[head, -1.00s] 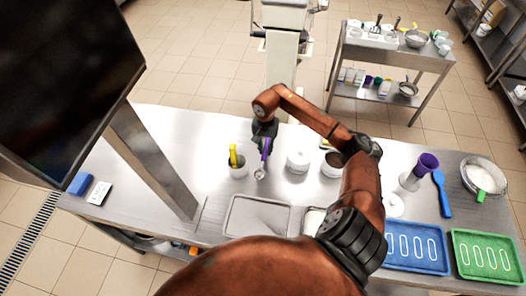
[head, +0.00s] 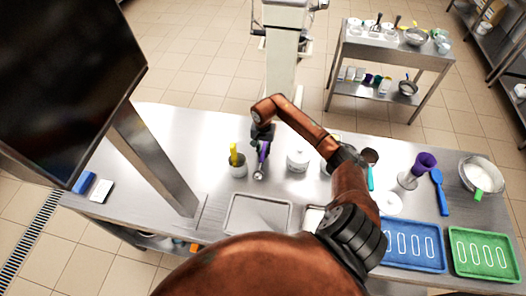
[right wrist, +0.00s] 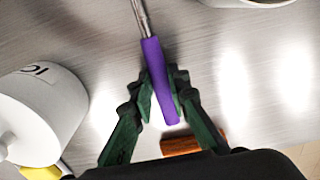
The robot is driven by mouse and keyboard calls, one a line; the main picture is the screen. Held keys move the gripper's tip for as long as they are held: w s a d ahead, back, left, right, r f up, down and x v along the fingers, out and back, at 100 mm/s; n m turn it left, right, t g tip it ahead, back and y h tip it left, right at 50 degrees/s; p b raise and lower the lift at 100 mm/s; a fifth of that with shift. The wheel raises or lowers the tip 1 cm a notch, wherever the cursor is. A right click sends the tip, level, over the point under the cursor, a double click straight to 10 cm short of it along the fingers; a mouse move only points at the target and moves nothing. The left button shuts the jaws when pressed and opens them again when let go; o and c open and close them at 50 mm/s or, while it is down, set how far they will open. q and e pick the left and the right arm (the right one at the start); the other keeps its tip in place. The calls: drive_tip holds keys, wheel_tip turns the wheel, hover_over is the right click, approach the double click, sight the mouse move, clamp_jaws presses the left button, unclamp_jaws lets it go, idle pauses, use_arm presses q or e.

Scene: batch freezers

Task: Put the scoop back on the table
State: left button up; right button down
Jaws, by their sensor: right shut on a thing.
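The scoop has a purple handle (head: 262,157) and a small metal bowl (head: 258,175). My right gripper (head: 262,143) is shut on the handle from above, over the steel table (head: 205,150). In the right wrist view the purple handle (right wrist: 155,62) lies between the green fingers of my right gripper (right wrist: 161,90), with the metal shaft pointing up the picture. The scoop hangs steeply, bowl down, very low by the table; I cannot tell whether the bowl touches it. My left gripper is not in view.
A grey tray (head: 257,213) lies in front. A steel post (head: 150,160) rises at the left. Blue (head: 414,247) and green (head: 482,252) trays lie right.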

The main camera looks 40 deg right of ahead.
sight(263, 152)
drive_tip(key=c, duration=1.8)
unclamp_jaws()
drive_tip(key=shift+c, duration=0.2)
drive_tip(key=shift+r, duration=0.1)
drive_tip(key=shift+r, duration=0.25)
wheel_tip(263, 152, up, 12)
drive_tip(key=b, duration=0.2)
drive_tip(key=shift+f, duration=0.2)
